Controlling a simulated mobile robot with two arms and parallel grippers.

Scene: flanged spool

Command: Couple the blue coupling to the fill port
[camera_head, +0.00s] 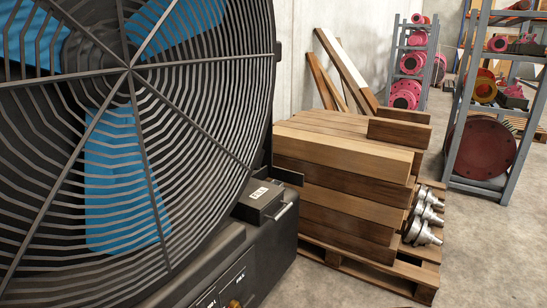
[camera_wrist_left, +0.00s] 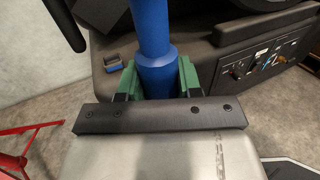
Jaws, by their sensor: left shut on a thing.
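In the left wrist view my left gripper (camera_wrist_left: 157,78) has its green fingers shut on the blue coupling (camera_wrist_left: 154,40). The coupling is a blue cylinder, wider between the fingers and narrower toward the top of the picture, where it leaves the frame. Its far end is not visible. No gripper and no coupling shows in the head view.
The black machine (camera_wrist_left: 205,45) has a control panel (camera_wrist_left: 250,63). A red frame (camera_wrist_left: 25,145) stands at lower left. In the head view a large caged fan (camera_head: 128,130) fills the left side. Stacked timber (camera_head: 340,170) lies on a pallet; shelves (camera_head: 490,100) stand behind. Floor at right is clear.

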